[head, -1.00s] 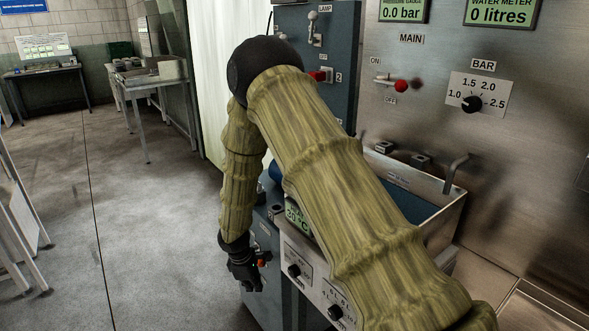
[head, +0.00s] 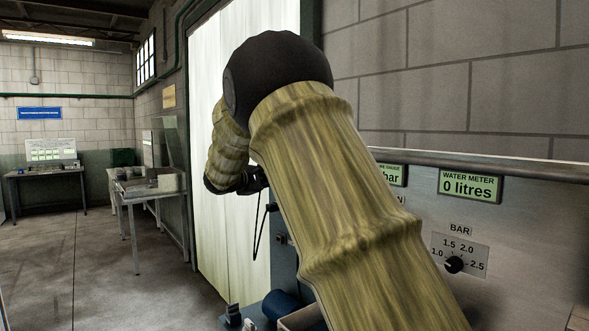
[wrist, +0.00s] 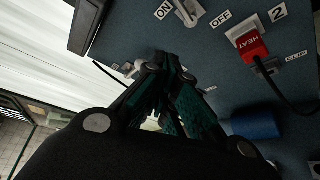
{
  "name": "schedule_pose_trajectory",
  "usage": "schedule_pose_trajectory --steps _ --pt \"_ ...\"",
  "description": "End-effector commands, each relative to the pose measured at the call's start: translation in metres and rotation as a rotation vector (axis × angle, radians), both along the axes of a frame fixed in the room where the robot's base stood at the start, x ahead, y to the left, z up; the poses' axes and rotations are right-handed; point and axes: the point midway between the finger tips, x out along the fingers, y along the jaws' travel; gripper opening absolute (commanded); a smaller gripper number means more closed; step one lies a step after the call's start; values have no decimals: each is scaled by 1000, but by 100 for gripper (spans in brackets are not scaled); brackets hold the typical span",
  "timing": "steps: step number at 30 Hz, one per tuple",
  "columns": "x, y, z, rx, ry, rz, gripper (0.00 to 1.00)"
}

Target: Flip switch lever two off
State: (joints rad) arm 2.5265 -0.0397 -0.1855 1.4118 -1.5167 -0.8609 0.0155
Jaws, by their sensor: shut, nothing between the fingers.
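The wrist view shows a dark blue panel (wrist: 225,85). A pale metal lever (wrist: 187,10) stands between its ON and OFF labels. A red piece marked HEAT (wrist: 248,42) sits beside the label 2 (wrist: 279,12), with a black cord. I cannot tell for certain which lever is lever two. My gripper (wrist: 168,72) is shut and empty, in front of the panel, below the ON/OFF lever in that view. A small pale fitting partly shows left of its fingertips. In the head view my gripper (head: 257,180) is partly hidden by my arm, which also covers most of the panel.
A blue cylinder (wrist: 253,122) lies right of my gripper in the wrist view. A steel panel with a BAR dial (head: 455,264) and a water meter (head: 469,187) is at right in the head view. Open floor (head: 100,260) and tables are at left.

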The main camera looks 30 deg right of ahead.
Motion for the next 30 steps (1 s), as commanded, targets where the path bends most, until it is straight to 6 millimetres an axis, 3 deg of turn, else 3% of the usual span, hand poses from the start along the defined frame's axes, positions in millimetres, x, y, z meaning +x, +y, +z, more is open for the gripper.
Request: schedule_pose_trajectory --steps 1,4,17,30 --pt "0 0 12 -13 -10 -1 0" --pt "0 -1 24 -29 -23 -3 0" --pt "2 -5 24 -28 -25 -4 0" --pt "26 -52 16 -25 -24 -6 0"
